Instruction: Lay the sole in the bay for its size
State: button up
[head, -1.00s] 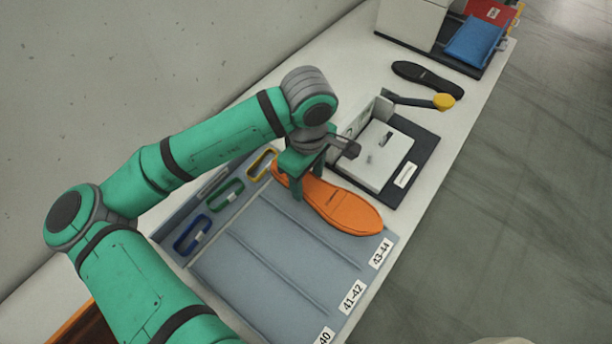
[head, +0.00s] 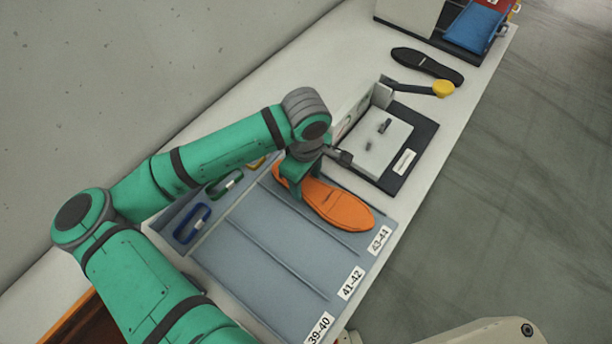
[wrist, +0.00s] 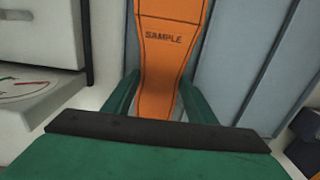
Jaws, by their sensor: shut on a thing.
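The orange sole (head: 337,205) is held at its narrower end by my gripper (head: 296,184). It lies lengthwise over the bay labelled 43-44 (head: 380,240) of the grey-blue tray (head: 262,252). I cannot tell whether its underside touches the bay floor. In the wrist view the sole (wrist: 172,42), marked SAMPLE, runs between the two green fingers, which sit at its sides. The bays labelled 41-42 (head: 351,283) and 39-40 (head: 319,328) are empty where I can see them.
A white device on a black base (head: 381,140) stands just beyond the tray, with a yellow-knobbed lever (head: 443,89). A black sole (head: 427,66) lies farther back. Blue (head: 192,222) and green (head: 224,184) loops lie at the tray's left end. Blue item (head: 477,27) sits at the back.

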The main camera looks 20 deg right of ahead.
jog(key=shift+f, duration=0.1)
jog(key=o, duration=1.4)
notch_tip(320, 180, up, 11)
jog(key=shift+f, duration=0.1)
jog(key=shift+s+d, duration=0.1)
